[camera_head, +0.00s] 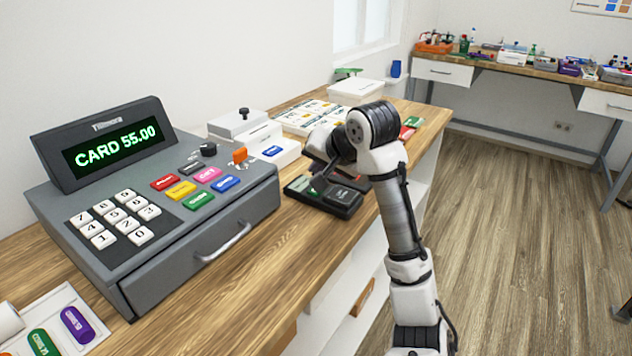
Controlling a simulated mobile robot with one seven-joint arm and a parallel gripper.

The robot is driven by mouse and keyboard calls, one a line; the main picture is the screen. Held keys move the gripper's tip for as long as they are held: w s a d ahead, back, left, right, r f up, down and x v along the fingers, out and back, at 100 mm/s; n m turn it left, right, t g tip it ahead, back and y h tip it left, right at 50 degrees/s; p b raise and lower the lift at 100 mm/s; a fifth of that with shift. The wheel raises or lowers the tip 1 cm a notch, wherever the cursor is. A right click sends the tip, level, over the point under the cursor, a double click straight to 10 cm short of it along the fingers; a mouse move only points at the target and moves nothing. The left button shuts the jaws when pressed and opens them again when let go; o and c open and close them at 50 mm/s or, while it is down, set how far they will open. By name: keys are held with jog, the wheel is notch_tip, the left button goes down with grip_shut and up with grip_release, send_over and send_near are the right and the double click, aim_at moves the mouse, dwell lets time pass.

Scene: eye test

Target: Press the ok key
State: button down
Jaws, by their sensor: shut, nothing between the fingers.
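A dark card terminal (336,203) lies on the wooden counter, right of the cash register. It has a greenish patch at its left end and dark keys to the right. My gripper (316,189) is shut and empty, pointing down over the terminal's middle. I cannot tell whether its tips touch it. My arm hides the terminal's far side. The grey cash register (150,255) shows CARD 55.00 on its display (112,146). Its coloured keys include a green key (198,201) and a red key (165,183). Their labels are too small to read, and I cannot make out an ok key.
A sheet of small pictures (305,117) and a white bin (357,91) lie farther back. Green and purple labelled pieces (77,324) lie at front left. The counter's front strip (255,300) is bare.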

jog(key=shift+r+p, duration=1.1)
jog(key=shift+r, duration=0.4)
jog(key=shift+f, duration=0.1)
